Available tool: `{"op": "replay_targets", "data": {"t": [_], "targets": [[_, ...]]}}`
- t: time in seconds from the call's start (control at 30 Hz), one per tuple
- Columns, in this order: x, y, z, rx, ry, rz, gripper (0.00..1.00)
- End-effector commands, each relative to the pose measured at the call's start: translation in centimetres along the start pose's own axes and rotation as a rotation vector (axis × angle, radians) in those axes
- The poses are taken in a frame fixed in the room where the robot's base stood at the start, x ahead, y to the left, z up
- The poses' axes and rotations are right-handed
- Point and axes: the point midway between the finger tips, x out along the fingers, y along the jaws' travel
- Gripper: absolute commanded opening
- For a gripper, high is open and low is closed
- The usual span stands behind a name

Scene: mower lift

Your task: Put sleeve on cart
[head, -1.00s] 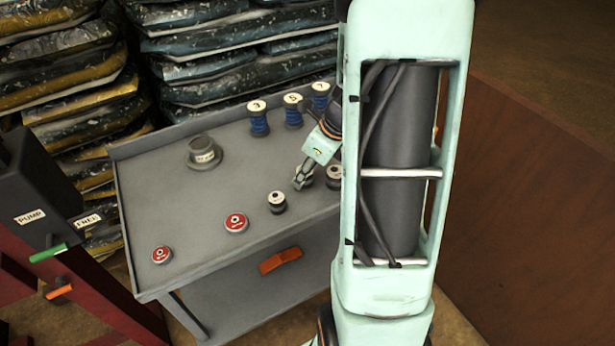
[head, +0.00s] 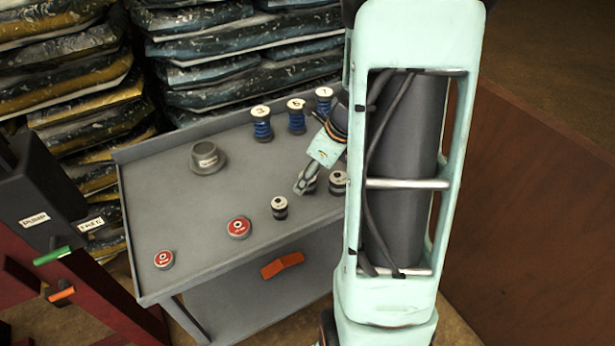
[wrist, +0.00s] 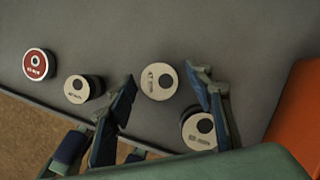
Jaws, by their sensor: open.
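The grey cart top (head: 190,240) carries three short dark cylinders with cream, labelled tops near its right front edge. The labels are too small to tell which is the sleeve. One dark cylinder (head: 280,207) stands clear, and another (head: 338,183) is partly hidden by my arm. My gripper (head: 300,188) is open at the middle cylinder (head: 310,183). In the wrist view the middle cylinder (wrist: 159,82) appears between the spread fingertips (wrist: 162,78), with a cylinder on either side. I cannot tell whether the fingers touch it.
Two red discs (head: 238,228) (head: 164,260) and a grey flanged piece (head: 206,158) lie on the cart. Blue spools (head: 262,124) stand along the back. An orange item (head: 282,265) is on the lower shelf. Stacked bags (head: 240,70) rise behind. The cart's middle is clear.

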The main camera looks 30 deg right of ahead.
Motion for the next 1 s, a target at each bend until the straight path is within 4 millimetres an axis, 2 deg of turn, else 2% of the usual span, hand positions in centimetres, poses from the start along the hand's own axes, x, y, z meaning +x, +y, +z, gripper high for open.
{"op": "replay_targets", "data": {"t": [0.03, 0.3, 0.5, 0.67, 1.0], "targets": [[-1.3, -0.1, 0.2, -0.002, -0.003, -0.004, 0.48], [-7.2, -0.1, 0.2, -0.002, -0.004, -0.005, 0.48], [-10.1, -0.1, 0.1, -0.001, -0.002, -0.003, 0.48], [-10.9, 0.0, 0.0, 0.001, -0.001, 0.000, 0.48], [-10.9, 0.0, 0.0, 0.001, -0.001, 0.000, 0.48]]}}
